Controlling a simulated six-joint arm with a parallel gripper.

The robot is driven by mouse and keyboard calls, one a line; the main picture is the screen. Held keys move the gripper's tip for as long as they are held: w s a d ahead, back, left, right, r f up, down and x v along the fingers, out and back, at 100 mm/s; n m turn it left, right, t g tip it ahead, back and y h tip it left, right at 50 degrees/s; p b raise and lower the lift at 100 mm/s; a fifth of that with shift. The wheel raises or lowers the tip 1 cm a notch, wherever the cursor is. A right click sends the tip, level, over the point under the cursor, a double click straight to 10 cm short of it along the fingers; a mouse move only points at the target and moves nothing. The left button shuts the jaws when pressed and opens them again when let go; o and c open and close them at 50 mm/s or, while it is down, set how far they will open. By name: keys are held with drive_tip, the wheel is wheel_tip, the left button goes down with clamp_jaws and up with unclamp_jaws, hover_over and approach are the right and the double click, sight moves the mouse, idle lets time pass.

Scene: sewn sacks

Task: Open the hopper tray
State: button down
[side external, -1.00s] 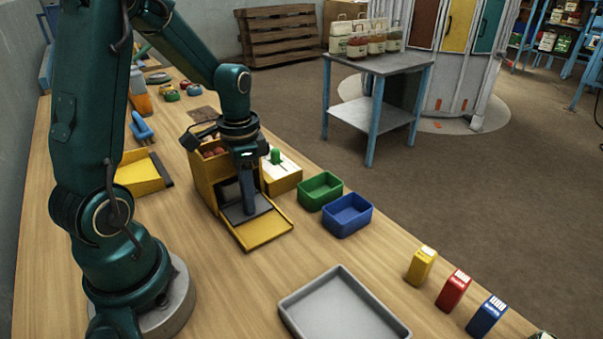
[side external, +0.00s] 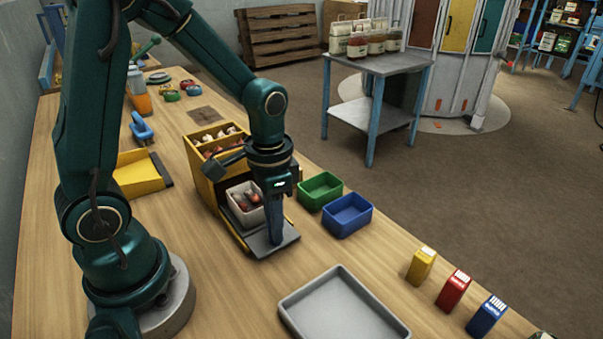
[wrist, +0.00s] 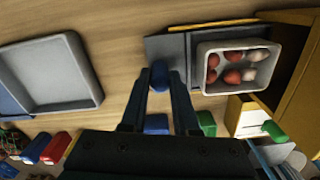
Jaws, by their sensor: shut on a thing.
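The yellow hopper (side external: 203,190) stands on the bench, with red and white pieces in its upper compartments. Its dark grey tray (side external: 262,247) is slid out at the front, over the yellow base. A pale bin (side external: 238,212) with several red and white pieces sits on the tray's inner part, outside the hopper front; the wrist view shows the bin (wrist: 202,75) from above. My gripper (side external: 276,236) points down at the tray's outer end. In the wrist view my gripper (wrist: 160,82) is shut on the tray's blue handle (wrist: 159,75).
Green (side external: 318,193) and blue (side external: 347,217) open bins stand to the right of the tray. A large grey tray (side external: 285,303) lies in front. Yellow, red and blue blocks (side external: 453,291) stand at the front right. A yellow dustpan-like tray (side external: 138,175) lies left of the hopper.

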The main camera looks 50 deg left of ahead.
drive_tip(key=shift+d, duration=0.65)
drive_tip(key=shift+w, duration=0.1)
drive_tip(key=c, duration=0.9)
unclamp_jaws()
drive_tip(key=shift+r, duration=2.6)
